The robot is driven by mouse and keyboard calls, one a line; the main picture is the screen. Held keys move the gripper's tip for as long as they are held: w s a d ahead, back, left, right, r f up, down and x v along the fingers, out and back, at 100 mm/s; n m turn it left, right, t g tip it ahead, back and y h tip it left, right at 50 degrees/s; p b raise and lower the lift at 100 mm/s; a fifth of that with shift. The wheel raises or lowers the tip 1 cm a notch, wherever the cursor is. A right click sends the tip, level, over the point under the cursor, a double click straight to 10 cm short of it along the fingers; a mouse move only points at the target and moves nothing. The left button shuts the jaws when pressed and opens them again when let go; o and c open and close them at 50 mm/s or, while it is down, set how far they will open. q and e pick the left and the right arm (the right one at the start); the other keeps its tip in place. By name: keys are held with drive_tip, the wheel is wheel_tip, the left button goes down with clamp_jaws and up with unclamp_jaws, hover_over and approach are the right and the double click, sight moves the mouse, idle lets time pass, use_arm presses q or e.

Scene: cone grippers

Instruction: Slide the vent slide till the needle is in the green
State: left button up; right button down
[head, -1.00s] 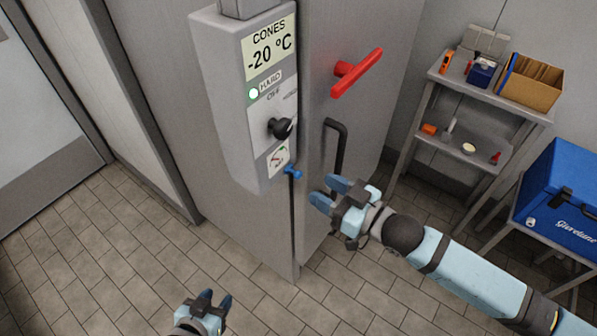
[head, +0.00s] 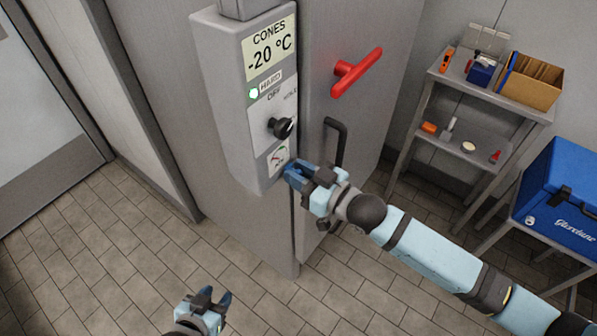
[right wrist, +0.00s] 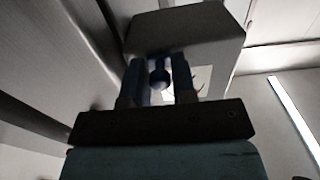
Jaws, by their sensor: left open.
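The grey control box (head: 245,110) on the cabinet carries a small gauge (head: 278,157) with a coloured arc. Its needle is too small to read surely. The vent slide's blue knob (right wrist: 159,78) shows in the right wrist view between the two fingers of my right gripper (right wrist: 160,70), with gaps on both sides. That gripper is open around the knob. In the head view my right gripper (head: 291,171) is just below the gauge and mostly hides the knob. My left gripper (head: 213,298) is open and empty, low over the floor.
A black selector knob (head: 281,127) sits above the gauge. A black door handle (head: 336,140) and a red handle (head: 356,73) stick out to the right. A shelf (head: 475,130) and a blue cooler (head: 560,195) stand further right. The tiled floor in front is clear.

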drive_tip(key=shift+s+a+r+p, duration=0.1)
drive_tip(key=shift+s+a+p, duration=0.4)
drive_tip(key=shift+s, duration=0.2)
drive_tip(key=shift+s+a+p, duration=0.35)
drive_tip(key=shift+s+a, duration=0.15)
drive_tip(key=shift+s, duration=0.2)
drive_tip(key=shift+s+a, duration=0.1)
drive_tip(key=shift+s, duration=0.05)
drive_tip(key=c, duration=1)
unclamp_jaws()
drive_tip(key=b, duration=0.1)
approach(276, 178)
drive_tip(key=v, duration=0.7)
